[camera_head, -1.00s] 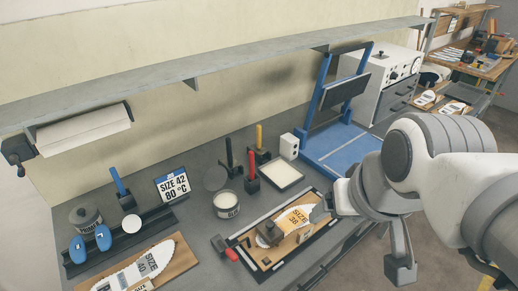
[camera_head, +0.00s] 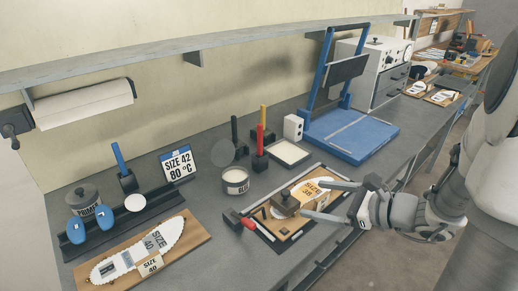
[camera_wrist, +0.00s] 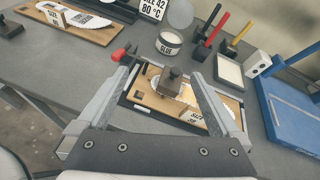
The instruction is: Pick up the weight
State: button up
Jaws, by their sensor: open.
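The weight (camera_head: 285,202) is a dark brownish block with a knob on top. It stands on the white size 38 insole (camera_head: 312,189) on a wooden board in a black-framed tray (camera_head: 262,228). In the wrist view the weight (camera_wrist: 172,82) shows between and beyond the fingers. My gripper (camera_head: 326,202) is open and empty, with its fingers pointing left toward the weight from the right side of the tray. It also shows in the wrist view (camera_wrist: 164,75) with the fingers spread wide. I see no contact with the weight.
A red-handled tool (camera_head: 240,221) lies at the tray's left edge. A glue pot (camera_head: 235,181) and a white pad tray (camera_head: 288,154) stand behind. A size 40 insole board (camera_head: 185,240) is at left, a blue press (camera_head: 350,138) at back right. A shelf (camera_head: 180,66) runs above.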

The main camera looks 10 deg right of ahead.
jog(key=d+f+m+t+h+b, duration=0.1)
jog(key=d+f+m, duration=0.3)
jog(key=f, duration=0.2)
jog(key=b, duration=0.2)
send_near(287, 200)
jog(key=x, duration=0.4)
jog(key=shift+a+f, duration=0.15)
jog(key=x, duration=0.6)
jog(key=shift+w+f, duration=0.1)
jog(key=shift+w, duration=0.2)
grip_shut()
jog(key=shift+h, duration=0.3)
